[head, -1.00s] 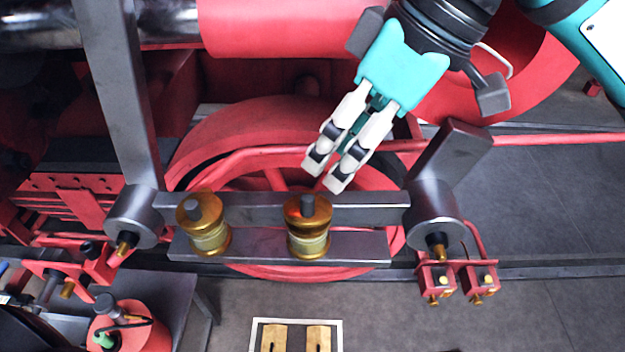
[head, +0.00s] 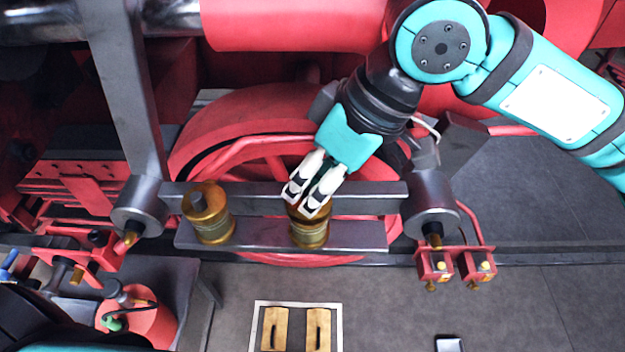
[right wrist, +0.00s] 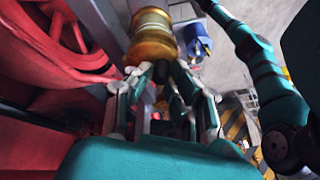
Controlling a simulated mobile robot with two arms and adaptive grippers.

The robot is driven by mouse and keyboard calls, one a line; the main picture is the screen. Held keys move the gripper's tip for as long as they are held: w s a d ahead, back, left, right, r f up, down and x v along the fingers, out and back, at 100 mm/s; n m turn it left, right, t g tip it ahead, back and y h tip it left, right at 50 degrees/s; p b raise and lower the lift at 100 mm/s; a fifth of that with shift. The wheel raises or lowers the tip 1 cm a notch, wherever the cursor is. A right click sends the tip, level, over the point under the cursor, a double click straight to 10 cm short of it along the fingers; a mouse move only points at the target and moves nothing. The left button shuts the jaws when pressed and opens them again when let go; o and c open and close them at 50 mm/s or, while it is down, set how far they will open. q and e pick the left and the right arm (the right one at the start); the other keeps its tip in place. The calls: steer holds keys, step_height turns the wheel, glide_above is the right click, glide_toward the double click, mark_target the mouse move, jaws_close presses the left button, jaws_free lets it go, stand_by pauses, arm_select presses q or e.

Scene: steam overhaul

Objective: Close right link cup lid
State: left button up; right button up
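Two brass link cups stand on the grey link bars in front of the red wheel. The right link cup (head: 310,232) has its top and lid mostly hidden by my right gripper (head: 303,203), whose two fingers are slightly apart at the top of the cup. I cannot tell whether they touch the lid. In the right wrist view, a brass cup (right wrist: 152,38) lies just beyond the tips of my right gripper (right wrist: 158,78). The left link cup (head: 208,215) shows a grey knob on its top. My left gripper is not in view.
The grey bar (head: 370,198) runs behind the cups, between two grey cylinders (head: 138,210) and (head: 432,212). A red can (head: 150,318) stands at lower left. A white-framed panel with two brass plates (head: 298,306) lies below. Floor at lower right is mostly clear.

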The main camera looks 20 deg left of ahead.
jaws_close()
steer(key=shift+s+d+f+t+y+b, duration=0.1)
steer(key=shift+s+f+t+y+b, duration=0.35)
steer(key=shift+t+b, duration=0.4)
steer(key=shift+f+n+t+b, duration=0.1)
steer(key=shift+n+t+b, duration=0.2)
steer(key=shift+t, duration=0.15)
steer(key=o, duration=0.5)
jaws_free()
steer(key=shift+o, duration=0.2)
